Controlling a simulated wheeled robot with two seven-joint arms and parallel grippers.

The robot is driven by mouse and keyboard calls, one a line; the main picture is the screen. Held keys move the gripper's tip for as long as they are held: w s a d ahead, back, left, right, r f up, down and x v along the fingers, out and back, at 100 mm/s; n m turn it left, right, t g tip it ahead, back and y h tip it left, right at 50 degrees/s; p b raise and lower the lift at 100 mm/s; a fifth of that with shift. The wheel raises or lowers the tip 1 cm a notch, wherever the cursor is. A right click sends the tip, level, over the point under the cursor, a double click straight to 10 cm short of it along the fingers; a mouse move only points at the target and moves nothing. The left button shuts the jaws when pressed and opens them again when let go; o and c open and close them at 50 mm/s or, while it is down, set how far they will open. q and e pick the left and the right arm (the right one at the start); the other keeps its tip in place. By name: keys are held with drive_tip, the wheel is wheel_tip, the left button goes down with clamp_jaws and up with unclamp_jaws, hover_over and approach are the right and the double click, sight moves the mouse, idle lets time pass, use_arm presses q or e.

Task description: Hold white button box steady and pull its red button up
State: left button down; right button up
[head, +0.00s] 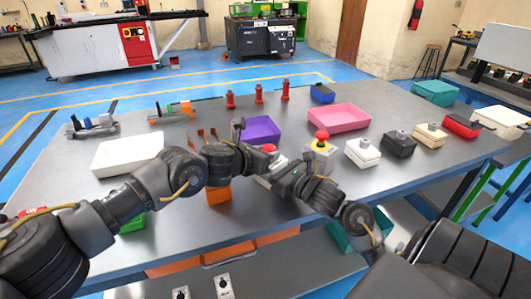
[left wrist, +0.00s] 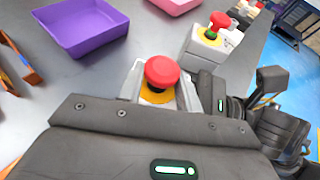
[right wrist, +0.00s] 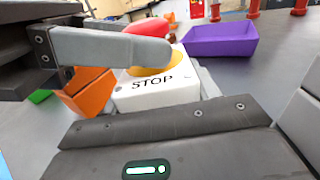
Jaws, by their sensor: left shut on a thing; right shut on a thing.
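The white button box (head: 281,161) stands on the grey table, between my two grippers; in the right wrist view its face reads STOP (right wrist: 155,95). Its red button (head: 269,148) sits on top over a yellow ring; it also shows in the left wrist view (left wrist: 162,70). My left gripper (head: 260,159) is shut on the red button from the left, one grey finger crossing in front of the yellow ring in the right wrist view. My right gripper (head: 275,177) is shut on the box from the right; its fingertips are largely hidden.
A grey box with another red button (head: 320,150) stands close on the right. A purple tray (head: 260,131) and a pink tray (head: 340,117) lie behind. A white tray (head: 125,152) is on the left. Several small boxes line the right side, including a black one (head: 399,144).

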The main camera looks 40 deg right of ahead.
use_arm(q)
drive_tip(key=shift+r, duration=0.65)
drive_tip(key=c, duration=1)
unclamp_jaws()
drive_tip(key=shift+a, duration=0.1)
drive_tip(key=v, duration=1.1)
drive_tip(key=shift+s+a+r, duration=0.1)
drive_tip(key=shift+s+a, duration=0.05)
drive_tip(key=shift+a, duration=0.25)
use_arm(e)
drive_tip(key=o, duration=1.2)
